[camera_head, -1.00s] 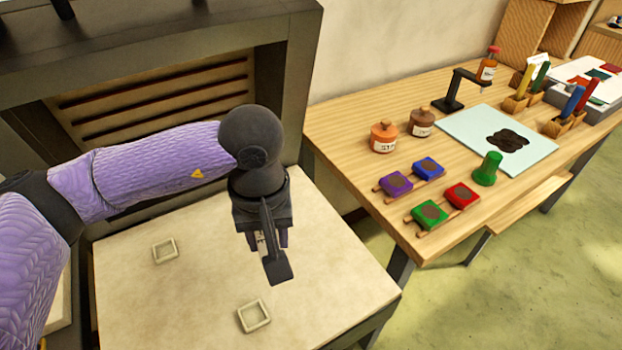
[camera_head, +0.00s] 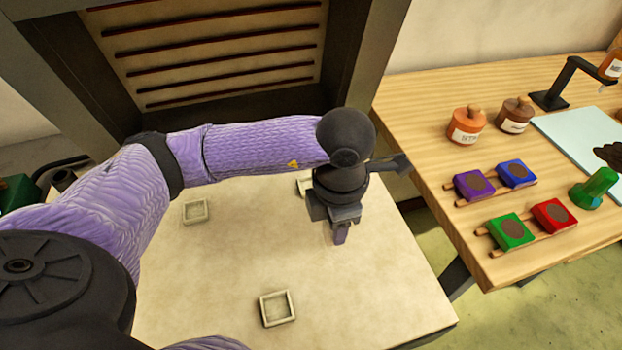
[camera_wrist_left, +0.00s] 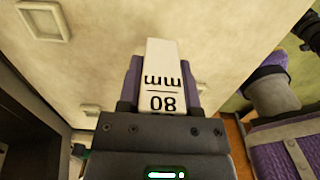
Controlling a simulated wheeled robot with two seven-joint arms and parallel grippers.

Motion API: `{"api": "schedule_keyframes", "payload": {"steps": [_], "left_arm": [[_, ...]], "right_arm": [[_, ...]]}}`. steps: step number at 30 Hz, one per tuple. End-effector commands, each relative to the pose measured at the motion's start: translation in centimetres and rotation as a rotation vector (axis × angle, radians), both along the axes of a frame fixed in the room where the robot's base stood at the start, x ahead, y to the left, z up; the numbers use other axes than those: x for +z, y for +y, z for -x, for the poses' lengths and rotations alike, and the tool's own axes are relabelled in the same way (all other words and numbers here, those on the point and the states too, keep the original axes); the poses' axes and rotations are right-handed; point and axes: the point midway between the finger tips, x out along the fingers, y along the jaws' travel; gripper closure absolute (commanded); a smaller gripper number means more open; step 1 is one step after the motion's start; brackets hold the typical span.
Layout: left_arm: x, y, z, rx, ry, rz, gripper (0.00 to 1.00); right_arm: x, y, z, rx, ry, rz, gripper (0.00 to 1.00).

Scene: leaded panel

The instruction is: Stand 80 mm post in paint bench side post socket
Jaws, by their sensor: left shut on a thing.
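My left gripper (camera_head: 340,236) is over the pale bench top (camera_head: 228,265), fingers pointing down. It also shows in the left wrist view (camera_wrist_left: 163,85), its purple fingers shut on a white post (camera_wrist_left: 163,62) marked "80 mm". The gripper mostly hides the post in the head view. The gripper is apart from the front socket. My right gripper is not in view.
A slatted dark frame (camera_head: 210,45) stands behind the bench top. On the right, a wooden table (camera_head: 430,110) holds two lidded jars (camera_head: 467,125), coloured paint blocks (camera_head: 511,230), a green piece (camera_head: 594,188) and a black arm stand (camera_head: 550,95).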

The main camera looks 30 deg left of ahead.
Motion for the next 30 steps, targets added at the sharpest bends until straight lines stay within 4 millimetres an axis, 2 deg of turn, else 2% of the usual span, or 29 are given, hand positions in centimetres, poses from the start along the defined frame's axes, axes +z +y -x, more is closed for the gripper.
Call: {"api": "schedule_keyframes", "payload": {"steps": [6,9,12,15,21,30], "left_arm": [[-0.3,6.1,-5.2,0.008,-0.002,0.001,1.00],[-0.2,8.4,-7.2,0.004,-0.001,0.002,1.00],[-0.2,9.8,-8.5,0.000,-0.001,0.002,1.00],[-0.5,10.4,-8.9,-0.003,0.000,0.001,1.00],[-3.8,10.4,-8.9,-0.005,0.002,0.001,1.00],[-3.9,10.4,-8.9,-0.004,-0.001,0.001,1.00]], "right_arm": [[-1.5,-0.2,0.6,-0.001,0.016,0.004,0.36],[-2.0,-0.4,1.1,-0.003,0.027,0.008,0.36],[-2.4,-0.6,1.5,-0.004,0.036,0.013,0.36],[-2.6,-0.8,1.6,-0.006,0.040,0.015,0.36],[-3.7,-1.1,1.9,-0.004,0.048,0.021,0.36],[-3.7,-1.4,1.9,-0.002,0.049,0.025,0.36]]}}
